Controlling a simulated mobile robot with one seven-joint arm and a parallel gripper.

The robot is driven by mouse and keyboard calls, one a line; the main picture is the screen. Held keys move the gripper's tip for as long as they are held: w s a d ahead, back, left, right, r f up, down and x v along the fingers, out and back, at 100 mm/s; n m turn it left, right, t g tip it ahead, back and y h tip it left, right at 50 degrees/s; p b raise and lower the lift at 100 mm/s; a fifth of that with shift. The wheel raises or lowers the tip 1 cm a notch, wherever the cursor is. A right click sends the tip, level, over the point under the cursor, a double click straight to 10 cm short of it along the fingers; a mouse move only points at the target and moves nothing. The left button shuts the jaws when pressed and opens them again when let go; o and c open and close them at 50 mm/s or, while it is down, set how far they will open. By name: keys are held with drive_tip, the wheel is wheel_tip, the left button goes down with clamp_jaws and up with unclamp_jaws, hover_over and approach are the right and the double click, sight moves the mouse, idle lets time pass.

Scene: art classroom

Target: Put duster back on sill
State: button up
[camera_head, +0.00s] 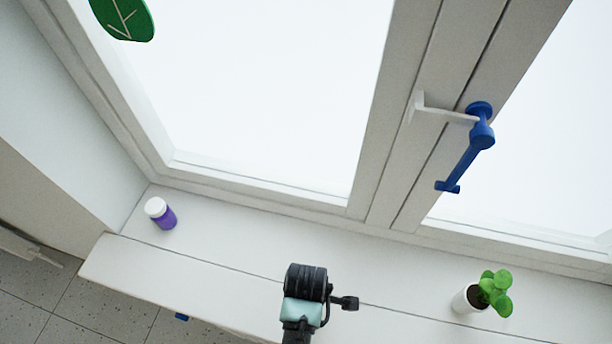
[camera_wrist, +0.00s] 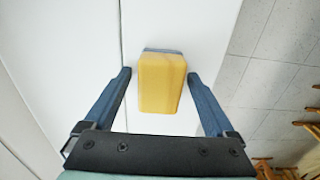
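The duster (camera_wrist: 161,85), a yellow block with a grey strip along its far edge, shows in the wrist view over the white sill (camera_wrist: 185,25). It appears to rest on the sill near its edge. My gripper (camera_wrist: 159,74) is open, with one blue finger on each side of the duster. A gap shows at the left finger; the right finger is very close, and contact is unclear. In the head view the sill (camera_head: 205,268) runs below the window, and my arm hides the duster and fingers.
A purple bottle with a white cap (camera_head: 161,213) stands at the sill's left end. A small potted plant (camera_head: 484,294) stands to the right. Tiled floor (camera_wrist: 262,85) lies beyond the sill's edge, with wooden furniture (camera_wrist: 305,124).

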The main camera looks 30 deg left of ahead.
drive_tip(key=shift+r, duration=0.1)
wheel_tip(320, 180, up, 12)
drive_tip(key=shift+b, duration=0.45)
idle(0.7)
